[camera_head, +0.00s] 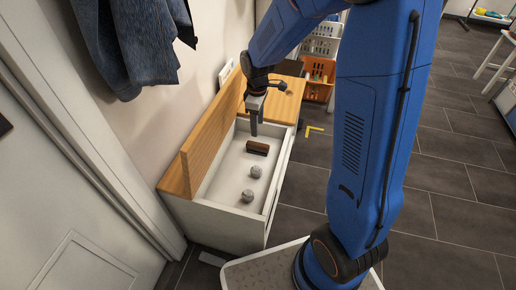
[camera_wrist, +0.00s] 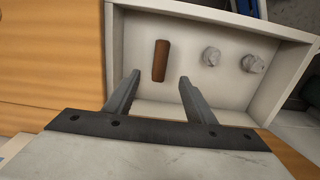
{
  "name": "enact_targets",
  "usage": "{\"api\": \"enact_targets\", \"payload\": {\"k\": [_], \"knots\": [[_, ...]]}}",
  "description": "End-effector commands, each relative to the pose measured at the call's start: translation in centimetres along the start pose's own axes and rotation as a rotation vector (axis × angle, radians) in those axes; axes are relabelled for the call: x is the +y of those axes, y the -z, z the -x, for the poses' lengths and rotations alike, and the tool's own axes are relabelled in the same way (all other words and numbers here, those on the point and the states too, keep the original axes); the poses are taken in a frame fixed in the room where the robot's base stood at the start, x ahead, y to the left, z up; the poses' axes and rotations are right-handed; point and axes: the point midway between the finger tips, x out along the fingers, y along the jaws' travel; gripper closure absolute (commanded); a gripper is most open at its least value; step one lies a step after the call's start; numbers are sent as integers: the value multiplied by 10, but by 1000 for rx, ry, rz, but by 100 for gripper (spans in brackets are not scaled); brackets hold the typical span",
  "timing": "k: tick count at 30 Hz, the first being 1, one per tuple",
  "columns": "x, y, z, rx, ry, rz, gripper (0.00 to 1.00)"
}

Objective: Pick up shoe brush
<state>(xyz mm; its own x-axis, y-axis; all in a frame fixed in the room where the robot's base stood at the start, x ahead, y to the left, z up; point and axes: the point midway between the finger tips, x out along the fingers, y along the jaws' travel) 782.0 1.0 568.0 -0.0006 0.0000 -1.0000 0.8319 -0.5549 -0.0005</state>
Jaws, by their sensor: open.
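The shoe brush (camera_head: 257,148) has a brown wooden back and a dark underside. It lies on the white floor of an open bench compartment, and it also shows in the wrist view (camera_wrist: 160,61) as a brown bar. My gripper (camera_head: 254,131) is above the compartment, close over the brush in the head view. In the wrist view my gripper (camera_wrist: 160,78) has its two fingers apart with nothing between them. The brush lies beyond the fingertips, roughly between them in that picture. I cannot tell the exact height gap.
Two grey-white round lumps, one nearer (camera_head: 247,196) and one farther (camera_head: 256,171), lie beside the brush. White compartment walls (camera_head: 281,172) surround them. The raised wooden lid (camera_head: 211,139) stands along the wall side. Blue clothes (camera_head: 127,45) hang above left.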

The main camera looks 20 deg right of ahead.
Motion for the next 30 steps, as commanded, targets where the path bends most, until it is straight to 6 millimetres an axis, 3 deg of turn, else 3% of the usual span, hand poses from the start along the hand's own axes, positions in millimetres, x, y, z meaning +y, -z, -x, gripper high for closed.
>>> {"api": "enact_targets", "payload": {"k": [9, 19, 30], "knots": [[-1, -1, -54, -2, 2, -1, 50], [0, -1, -77, -1, 1, -1, 50], [-1, -2, -119, 0, 0, -1, 50]]}}
